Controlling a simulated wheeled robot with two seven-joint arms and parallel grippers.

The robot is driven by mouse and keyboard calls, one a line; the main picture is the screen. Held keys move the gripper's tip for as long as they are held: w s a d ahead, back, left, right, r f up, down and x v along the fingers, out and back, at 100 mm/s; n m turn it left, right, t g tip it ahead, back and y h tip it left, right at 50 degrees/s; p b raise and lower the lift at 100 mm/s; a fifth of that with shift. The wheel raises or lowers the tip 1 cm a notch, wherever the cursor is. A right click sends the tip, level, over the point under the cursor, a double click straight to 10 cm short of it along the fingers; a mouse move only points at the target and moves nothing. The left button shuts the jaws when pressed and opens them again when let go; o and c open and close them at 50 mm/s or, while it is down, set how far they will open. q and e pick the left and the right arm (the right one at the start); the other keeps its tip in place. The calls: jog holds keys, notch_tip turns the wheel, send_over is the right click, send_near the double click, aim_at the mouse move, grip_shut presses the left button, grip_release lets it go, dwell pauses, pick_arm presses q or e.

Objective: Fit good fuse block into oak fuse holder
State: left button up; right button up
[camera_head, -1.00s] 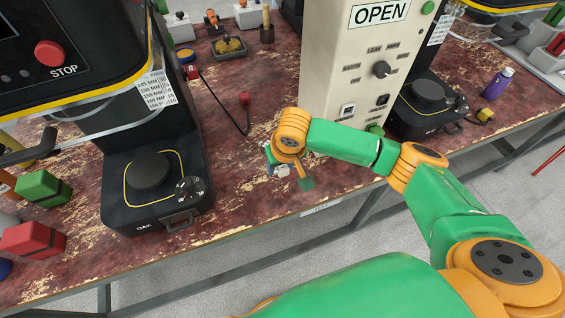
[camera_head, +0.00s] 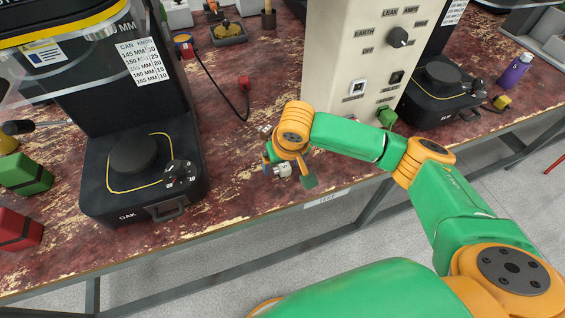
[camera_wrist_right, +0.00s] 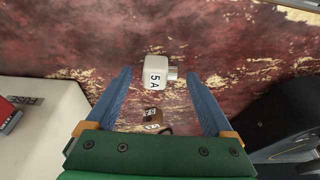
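A white fuse block marked 5 A (camera_wrist_right: 154,73) lies on the worn red bench, between the blue fingertips of my right gripper (camera_wrist_right: 158,76) in the right wrist view. The fingers are apart and do not appear to touch it. In the head view a pale block (camera_head: 283,170) shows beside my right gripper (camera_head: 277,163), low over the bench near its front edge. Brown blocks (camera_wrist_right: 153,115) with white labels lie close by, partly hidden by the gripper body. The black machine marked OAK (camera_head: 127,187) stands to the left; I cannot make out its fuse holder. My left gripper is out of view.
A cream tester cabinet (camera_head: 350,60) stands behind and right of my right gripper. Green (camera_head: 25,174) and red (camera_head: 18,229) blocks sit at the far left. Bare bench (camera_head: 232,190) lies between the OAK machine and my gripper.

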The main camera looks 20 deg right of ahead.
jog(key=p+v, duration=0.1)
jog(key=v, duration=0.6)
dwell(0.5)
